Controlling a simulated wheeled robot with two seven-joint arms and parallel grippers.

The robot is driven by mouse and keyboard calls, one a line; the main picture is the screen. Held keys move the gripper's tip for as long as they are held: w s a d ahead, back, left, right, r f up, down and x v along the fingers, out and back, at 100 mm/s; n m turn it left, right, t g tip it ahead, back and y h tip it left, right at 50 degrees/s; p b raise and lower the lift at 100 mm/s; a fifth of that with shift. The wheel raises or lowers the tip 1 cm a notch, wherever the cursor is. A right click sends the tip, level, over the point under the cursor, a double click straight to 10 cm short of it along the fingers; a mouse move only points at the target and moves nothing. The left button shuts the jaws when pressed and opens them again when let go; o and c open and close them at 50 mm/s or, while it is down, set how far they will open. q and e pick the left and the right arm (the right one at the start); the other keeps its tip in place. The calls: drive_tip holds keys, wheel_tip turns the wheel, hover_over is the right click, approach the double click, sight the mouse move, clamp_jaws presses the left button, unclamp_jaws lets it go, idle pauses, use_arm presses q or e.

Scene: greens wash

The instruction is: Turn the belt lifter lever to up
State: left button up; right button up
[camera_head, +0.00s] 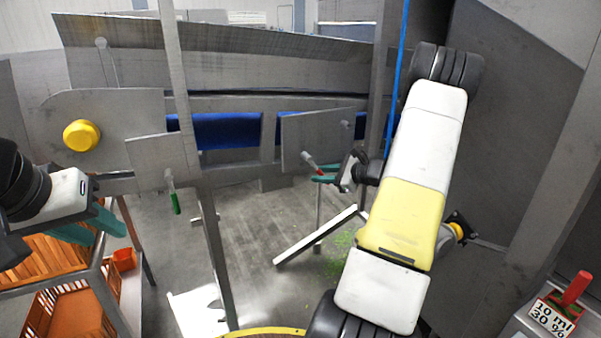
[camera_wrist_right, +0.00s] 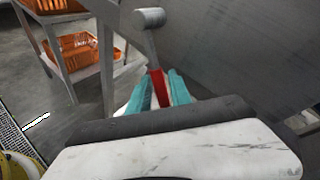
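A lever with a red handle (camera_head: 312,164) hangs at a grey plate (camera_head: 305,138) in the middle of the head view. In the right wrist view its red handle (camera_wrist_right: 158,88) leads to a grey rod and round hub (camera_wrist_right: 150,18). My right gripper (camera_head: 322,179) is at this handle. Its teal fingers lie on both sides of the red, with no clear gap, so it looks shut on it. No label shows that names the belt lifter lever. My left gripper (camera_head: 106,232) is at the far left, its fingers apart and empty.
Another lever with a green handle (camera_head: 174,202) hangs down at a plate left of centre. A yellow knob (camera_head: 81,135) sits on the machine's left panel. Orange crates (camera_head: 75,303) stand lower left. Grey posts frame the machine.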

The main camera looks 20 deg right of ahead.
drive_tip(key=shift+o, duration=0.7)
drive_tip(key=shift+a+f+m, duration=0.15)
drive_tip(key=shift+a+m, duration=0.1)
drive_tip(key=shift+m, duration=0.05)
drive_tip(key=a+f+m+t+y, duration=0.1)
drive_tip(key=a+m+t+y, duration=0.15)
drive_tip(key=a+m, duration=0.2)
drive_tip(key=v, duration=0.8)
drive_tip(key=s+a+r+n+g, duration=0.3)
drive_tip(key=s+a+n+g, duration=0.1)
drive_tip(key=a, duration=0.3)
drive_tip(key=s+a+r+n+g, duration=0.4)
drive_tip(key=a+n, duration=0.3)
drive_tip(key=s+a+r+n+g, duration=0.4)
drive_tip(key=a+n, duration=0.1)
drive_tip(key=a, duration=0.3)
drive_tip(key=shift+s+n+h, duration=0.25)
drive_tip(key=shift+n+h, duration=0.1)
drive_tip(key=shift+h, duration=0.1)
drive_tip(key=shift+r, duration=0.15)
